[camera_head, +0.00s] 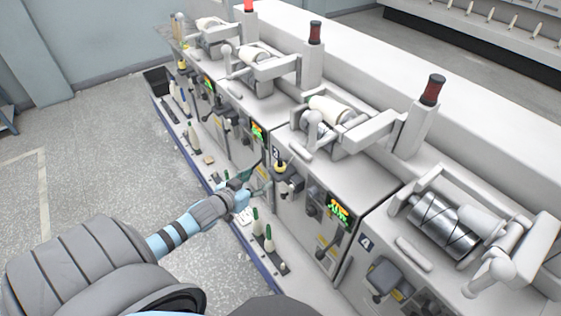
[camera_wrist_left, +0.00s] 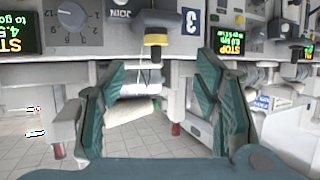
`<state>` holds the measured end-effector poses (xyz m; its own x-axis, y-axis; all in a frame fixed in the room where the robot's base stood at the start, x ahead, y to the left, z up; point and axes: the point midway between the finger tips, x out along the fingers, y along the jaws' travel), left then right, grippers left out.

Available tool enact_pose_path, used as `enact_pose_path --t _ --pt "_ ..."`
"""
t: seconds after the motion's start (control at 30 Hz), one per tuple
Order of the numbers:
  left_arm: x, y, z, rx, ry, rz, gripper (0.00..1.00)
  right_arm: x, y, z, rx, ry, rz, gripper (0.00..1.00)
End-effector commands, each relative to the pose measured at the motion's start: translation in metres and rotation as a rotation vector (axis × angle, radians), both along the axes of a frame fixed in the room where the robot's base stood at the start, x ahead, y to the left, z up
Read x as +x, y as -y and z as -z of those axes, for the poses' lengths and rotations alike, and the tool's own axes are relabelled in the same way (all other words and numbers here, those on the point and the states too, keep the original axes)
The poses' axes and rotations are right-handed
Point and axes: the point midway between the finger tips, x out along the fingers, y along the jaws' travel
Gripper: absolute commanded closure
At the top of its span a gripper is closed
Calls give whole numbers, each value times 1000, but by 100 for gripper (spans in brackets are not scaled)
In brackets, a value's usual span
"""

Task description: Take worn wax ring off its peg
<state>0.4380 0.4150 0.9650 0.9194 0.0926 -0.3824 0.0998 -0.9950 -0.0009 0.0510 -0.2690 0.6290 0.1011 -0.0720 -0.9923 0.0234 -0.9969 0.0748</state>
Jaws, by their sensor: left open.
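A yellow wax ring (camera_head: 280,167) sits on a dark peg on the front of the machine unit marked 3, in the head view. In the left wrist view, where the lettering appears upside down, the yellow ring (camera_wrist_left: 156,40) is ahead, centred beyond the gap between the fingers. My left gripper (camera_head: 262,178) is open and empty, close in front of the unit and just left of the ring. Its two green fingers (camera_wrist_left: 160,95) stand wide apart and do not appear to touch the ring. My right gripper is not in view.
A row of units with lit green displays (camera_head: 339,211) runs along the machine, with white bobbins (camera_head: 331,110) on top. Green-tipped cones (camera_head: 268,238) stand on the low ledge below my left arm. The floor (camera_head: 100,150) at left is clear.

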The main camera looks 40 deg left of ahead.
Motion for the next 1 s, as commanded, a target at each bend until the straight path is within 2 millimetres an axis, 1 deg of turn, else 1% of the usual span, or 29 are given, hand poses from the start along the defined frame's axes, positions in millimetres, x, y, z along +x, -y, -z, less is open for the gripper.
enact_pose_path --t 0.03,0.07,0.1,0.2,0.37,0.5,0.57,0.63,0.8,0.83,0.87,1.0 --pt "9 -1 3 -6 4 -5 44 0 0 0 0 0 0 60" --pt "14 -1 5 -6 5 -5 44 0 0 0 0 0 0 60" --pt "25 -2 14 -5 8 -5 44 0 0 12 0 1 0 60" --pt "45 -4 26 -3 4 -3 44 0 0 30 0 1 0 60" --pt "64 -4 30 -1 3 -2 44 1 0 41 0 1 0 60" --pt "92 -1 34 -3 4 -2 44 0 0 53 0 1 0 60" --pt "100 -2 39 -1 2 -2 44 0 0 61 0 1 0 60" --pt "106 -3 40 -1 1 0 44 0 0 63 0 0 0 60" --pt "106 -3 37 0 -1 0 44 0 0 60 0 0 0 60" --pt "106 -3 37 0 -1 0 45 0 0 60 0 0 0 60" --pt "106 -3 37 0 -1 0 50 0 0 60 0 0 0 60" --pt "106 -3 37 0 0 0 72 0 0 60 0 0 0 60"
